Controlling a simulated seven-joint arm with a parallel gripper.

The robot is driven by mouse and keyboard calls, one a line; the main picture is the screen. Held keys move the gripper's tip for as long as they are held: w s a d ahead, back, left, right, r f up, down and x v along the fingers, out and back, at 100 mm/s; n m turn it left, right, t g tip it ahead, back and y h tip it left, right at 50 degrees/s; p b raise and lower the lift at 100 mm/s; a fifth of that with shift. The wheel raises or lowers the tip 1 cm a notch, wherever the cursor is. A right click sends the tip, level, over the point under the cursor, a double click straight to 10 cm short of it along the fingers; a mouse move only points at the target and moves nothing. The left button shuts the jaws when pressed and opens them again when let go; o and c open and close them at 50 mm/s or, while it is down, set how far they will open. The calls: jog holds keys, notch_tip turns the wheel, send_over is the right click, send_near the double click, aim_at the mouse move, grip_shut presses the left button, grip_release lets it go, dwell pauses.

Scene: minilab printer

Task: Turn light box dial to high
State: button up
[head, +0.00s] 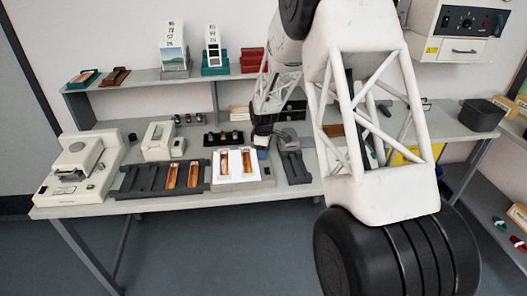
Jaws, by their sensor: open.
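The light box (219,183) is a flat unit on the bench with a bright white top. Two orange-brown film strips (223,163) lie on it. Its dial cannot be made out; it is too small or hidden. My gripper (262,150) hangs at the far right corner of the light box, pointing down. It is open, and its fingers are small and dark here. I cannot tell whether it touches anything.
A dark rack (135,180) with more orange strips lies left of the light box. A white machine (78,168) stands at the bench's left end. A dark ribbed tray (295,168) lies just right of my gripper. A shelf (145,83) runs behind. My arm hides much of the right side.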

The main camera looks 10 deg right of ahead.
jog(key=c, duration=0.9)
jog(key=shift+c, duration=0.2)
jog(key=shift+m, duration=0.3)
jog(key=m, duration=0.5)
jog(key=shift+r, duration=0.1)
jog(key=m, duration=0.5)
jog(key=shift+m, duration=0.3)
jog(key=m, duration=0.5)
jog(key=shift+w, duration=0.1)
jog(key=m, duration=0.5)
jog(key=shift+m, duration=0.4)
